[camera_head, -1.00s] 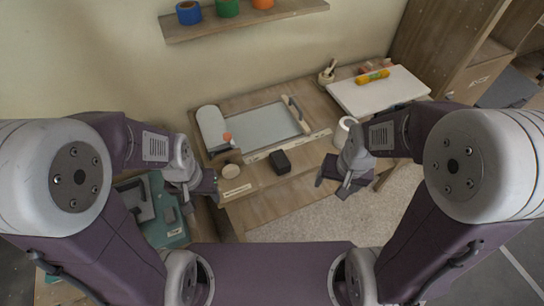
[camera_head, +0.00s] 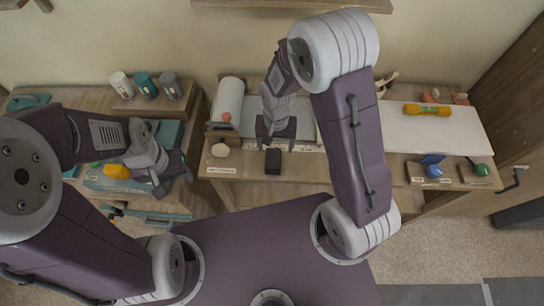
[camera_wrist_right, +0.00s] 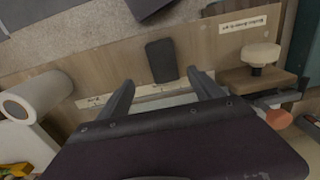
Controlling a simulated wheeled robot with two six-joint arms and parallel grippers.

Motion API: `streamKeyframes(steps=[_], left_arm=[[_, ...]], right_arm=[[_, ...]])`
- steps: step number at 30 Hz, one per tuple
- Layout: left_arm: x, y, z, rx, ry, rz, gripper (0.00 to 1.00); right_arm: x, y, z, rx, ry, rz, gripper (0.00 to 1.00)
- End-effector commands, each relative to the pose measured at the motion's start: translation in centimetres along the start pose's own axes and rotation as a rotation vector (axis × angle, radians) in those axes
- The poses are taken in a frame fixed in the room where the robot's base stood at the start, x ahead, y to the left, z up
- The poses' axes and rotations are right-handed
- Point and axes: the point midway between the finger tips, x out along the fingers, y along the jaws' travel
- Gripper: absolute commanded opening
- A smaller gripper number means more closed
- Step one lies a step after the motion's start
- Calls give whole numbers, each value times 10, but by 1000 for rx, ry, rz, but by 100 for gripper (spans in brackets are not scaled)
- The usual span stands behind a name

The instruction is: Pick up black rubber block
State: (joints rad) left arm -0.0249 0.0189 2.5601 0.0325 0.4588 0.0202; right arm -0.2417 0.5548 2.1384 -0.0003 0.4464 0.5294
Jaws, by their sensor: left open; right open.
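The black rubber block (camera_head: 273,161) lies on the wooden bench near its front edge, in front of the grey sheet. It also shows in the right wrist view (camera_wrist_right: 162,60), just beyond the fingertips. My right gripper (camera_head: 278,145) is open above the bench on the sheet side of the block. In the right wrist view its two fingers (camera_wrist_right: 160,80) are spread with the block lined up between and beyond them, not held. My left gripper (camera_head: 174,183) is open at the left, over the teal storage area and away from the block.
A white roll (camera_head: 230,92) and a round pale knob (camera_head: 220,150) are left of the block. A white board (camera_head: 432,130) with a yellow level (camera_head: 427,109) lies to the right. Blue (camera_head: 434,171) and green (camera_head: 482,170) round items sit at the front right.

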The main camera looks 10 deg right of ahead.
Motion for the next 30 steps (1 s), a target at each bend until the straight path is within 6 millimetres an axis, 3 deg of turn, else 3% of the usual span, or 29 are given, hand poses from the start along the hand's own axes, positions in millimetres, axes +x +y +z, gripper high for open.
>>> streamKeyframes(steps=[4,10,17,24,30], left_arm=[[-1,0,0,0,0,0,49],[-6,0,-1,0,0,0,49],[-8,0,-1,0,0,0,49],[-16,0,-2,0,0,0,49],[-16,0,-2,0,0,0,49]], right_arm=[[3,-2,2,-8,-4,2,75],[32,-1,3,-7,-6,3,75],[44,-2,2,-8,-5,2,75],[84,-4,2,-7,-5,3,75],[91,-5,2,-7,-2,1,75]])
